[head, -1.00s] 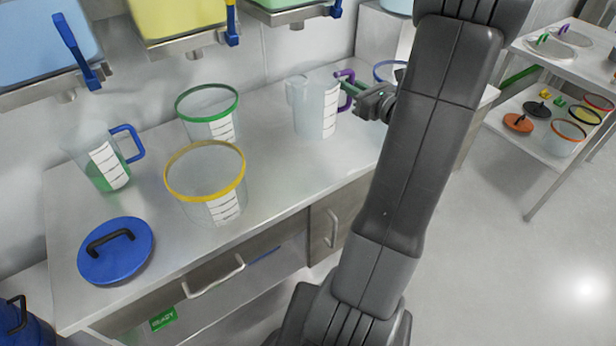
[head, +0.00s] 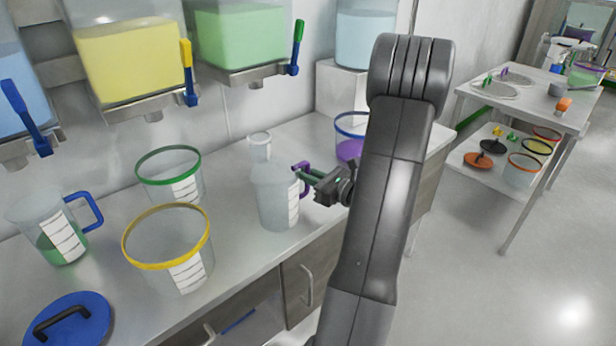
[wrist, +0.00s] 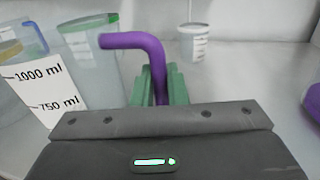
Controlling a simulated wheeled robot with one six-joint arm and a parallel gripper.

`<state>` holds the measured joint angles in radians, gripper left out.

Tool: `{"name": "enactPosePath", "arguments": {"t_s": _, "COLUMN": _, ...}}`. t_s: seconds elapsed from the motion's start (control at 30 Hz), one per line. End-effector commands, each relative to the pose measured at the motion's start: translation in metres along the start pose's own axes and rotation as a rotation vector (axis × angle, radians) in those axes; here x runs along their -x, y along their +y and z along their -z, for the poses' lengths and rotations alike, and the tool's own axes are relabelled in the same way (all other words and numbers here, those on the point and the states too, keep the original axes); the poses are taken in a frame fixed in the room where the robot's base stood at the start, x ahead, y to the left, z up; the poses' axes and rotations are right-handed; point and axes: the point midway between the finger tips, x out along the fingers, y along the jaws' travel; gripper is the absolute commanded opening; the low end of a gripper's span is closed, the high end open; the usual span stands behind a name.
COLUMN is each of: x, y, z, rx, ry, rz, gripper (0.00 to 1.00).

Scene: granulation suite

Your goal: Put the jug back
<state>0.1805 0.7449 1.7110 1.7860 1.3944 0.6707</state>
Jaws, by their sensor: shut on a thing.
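A clear jug (head: 276,200) with a white scale label and a purple handle (head: 303,177) is at the middle of the counter. My gripper (head: 318,180) comes from the right and is shut on the handle. In the wrist view, the green fingers (wrist: 162,86) close around the upright part of the purple handle (wrist: 148,48), and the label with 1000 ml and 750 ml is at left. The jug looks upright. I cannot tell whether its base touches the counter. Another jug (head: 58,232), with a blue handle and green contents, stands at the left.
A green-rimmed bucket (head: 170,178) and a yellow-rimmed bucket (head: 168,255) stand left of the held jug. A small cup (head: 259,147) is just behind it. A blue-rimmed bucket with purple contents (head: 349,150) is behind my arm. A blue lid (head: 67,320) lies front left. Wall dispensers (head: 240,40) hang above.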

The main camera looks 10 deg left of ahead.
Motion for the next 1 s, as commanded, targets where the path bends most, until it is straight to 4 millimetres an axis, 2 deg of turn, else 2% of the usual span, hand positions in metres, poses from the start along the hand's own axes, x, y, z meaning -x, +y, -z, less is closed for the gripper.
{"name": "enactPosePath", "arguments": {"t_s": 0.37, "x": 0.0, "y": 0.0, "z": 0.005, "rx": 0.001, "ry": -0.001, "rz": 0.001, "gripper": 0.0}}
{"name": "enactPosePath", "arguments": {"t_s": 0.4, "x": 0.0, "y": 0.0, "z": 0.004, "rx": 0.001, "ry": 0.0, "rz": 0.001, "gripper": 0.18}}
{"name": "enactPosePath", "arguments": {"t_s": 0.5, "x": 0.0, "y": 0.0, "z": 0.004, "rx": 0.001, "ry": 0.0, "rz": 0.001, "gripper": 0.34}}
{"name": "enactPosePath", "arguments": {"t_s": 0.87, "x": 0.0, "y": 0.0, "z": -0.001, "rx": 0.002, "ry": 0.0, "rz": 0.001, "gripper": 0.34}}
{"name": "enactPosePath", "arguments": {"t_s": 1.0, "x": 0.019, "y": -0.002, "z": 0.001, "rx": 0.002, "ry": 0.0, "rz": 0.005, "gripper": 0.34}}
